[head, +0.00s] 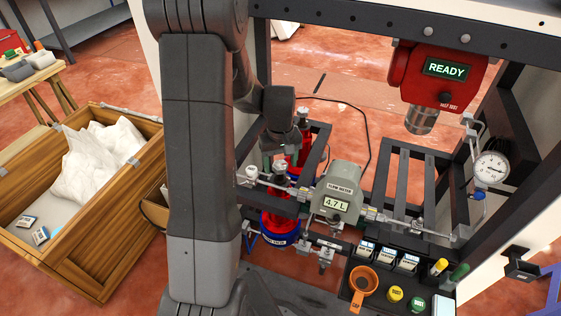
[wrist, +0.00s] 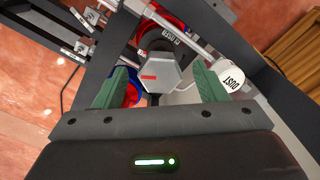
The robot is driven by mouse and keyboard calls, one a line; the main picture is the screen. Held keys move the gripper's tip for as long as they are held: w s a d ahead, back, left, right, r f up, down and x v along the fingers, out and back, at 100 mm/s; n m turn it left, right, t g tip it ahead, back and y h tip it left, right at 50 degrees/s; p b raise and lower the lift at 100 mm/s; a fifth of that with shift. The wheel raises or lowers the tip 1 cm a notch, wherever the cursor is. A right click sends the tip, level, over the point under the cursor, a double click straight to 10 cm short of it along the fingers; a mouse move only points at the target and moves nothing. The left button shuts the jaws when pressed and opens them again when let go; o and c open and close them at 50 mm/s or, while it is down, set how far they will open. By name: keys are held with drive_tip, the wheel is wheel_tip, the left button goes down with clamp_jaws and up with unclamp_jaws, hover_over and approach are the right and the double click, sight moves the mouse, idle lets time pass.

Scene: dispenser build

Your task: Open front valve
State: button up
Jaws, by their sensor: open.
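My gripper (wrist: 161,88) is open, its two green fingers on either side of a grey hexagonal knob (wrist: 158,72) with a red bar. The knob sits between the fingers with gaps showing at both sides; nothing is gripped. In the head view my gripper (head: 276,160) points down over the pipe line, left of the flow meter (head: 340,185), which reads 4.7 L. A red canister with a blue labelled band (head: 280,239) stands below. My arm and gripper partly hide the valve there.
A red READY unit (head: 440,75) and a pressure gauge (head: 490,168) are at the right. A tray (head: 345,293) holds caps and a funnel. A wooden crate (head: 110,255) stands left.

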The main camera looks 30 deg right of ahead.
sight(280, 164)
wheel_tip(280, 164, up, 14)
drive_tip(key=p, duration=0.2)
drive_tip(key=shift+f, duration=0.15)
wheel_tip(280, 164, down, 14)
drive_tip(key=shift+r+b, duration=0.1)
drive_tip(key=shift+b, duration=0.95)
